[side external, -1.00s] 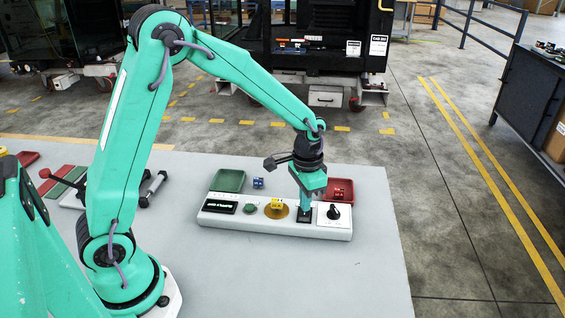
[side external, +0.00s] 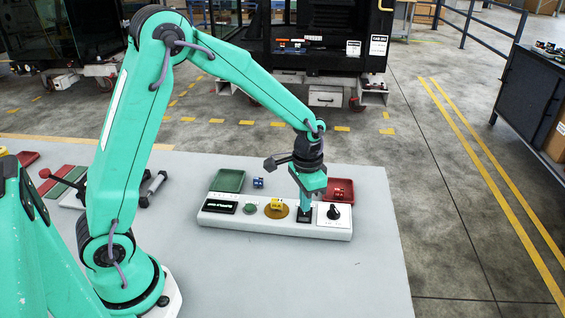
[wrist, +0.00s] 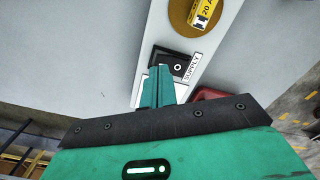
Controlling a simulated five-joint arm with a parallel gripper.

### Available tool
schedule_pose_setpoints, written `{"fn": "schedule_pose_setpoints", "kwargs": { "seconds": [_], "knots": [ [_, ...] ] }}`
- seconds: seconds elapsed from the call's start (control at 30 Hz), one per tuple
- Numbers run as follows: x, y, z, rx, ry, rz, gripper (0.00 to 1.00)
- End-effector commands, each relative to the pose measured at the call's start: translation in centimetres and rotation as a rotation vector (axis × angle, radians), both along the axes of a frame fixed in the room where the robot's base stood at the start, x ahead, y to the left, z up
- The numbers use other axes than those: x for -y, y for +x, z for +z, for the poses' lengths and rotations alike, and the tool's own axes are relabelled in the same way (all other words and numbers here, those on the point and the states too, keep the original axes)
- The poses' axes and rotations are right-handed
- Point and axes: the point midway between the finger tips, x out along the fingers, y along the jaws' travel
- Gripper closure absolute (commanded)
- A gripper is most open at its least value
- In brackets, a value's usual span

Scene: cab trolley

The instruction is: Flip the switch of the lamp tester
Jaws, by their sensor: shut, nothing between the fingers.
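The lamp tester (side external: 225,220) is a long white panel on the grey table. Its black rocker switch (wrist: 168,57), with a white ring mark on one end, sits beside a SUPPLY label (wrist: 192,67) in the wrist view. My gripper (side external: 305,207) points down at this switch with its fingers shut and nothing between them. The fingertips (wrist: 160,70) overlap one end of the switch in the wrist view and hide part of it. I cannot tell whether they touch or press it.
On the panel are a lit display (side external: 220,207), a green button (side external: 250,209), a gold disc (side external: 270,214) bearing a yellow block (side external: 277,203), and a black knob (side external: 333,212). Behind stand a green tray (side external: 228,180), a blue block (side external: 258,183) and a red tray (side external: 342,184). The front table is clear.

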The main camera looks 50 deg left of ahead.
Motion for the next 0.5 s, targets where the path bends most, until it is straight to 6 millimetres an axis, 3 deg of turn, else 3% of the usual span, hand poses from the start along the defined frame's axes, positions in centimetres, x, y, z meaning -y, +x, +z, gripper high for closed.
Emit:
{"fn": "schedule_pose_setpoints", "kwargs": {
  "seconds": [0.5],
  "knots": [
    [0.0,0.0,-0.57,0.0,0.0,0.0,1.0]
  ]
}}
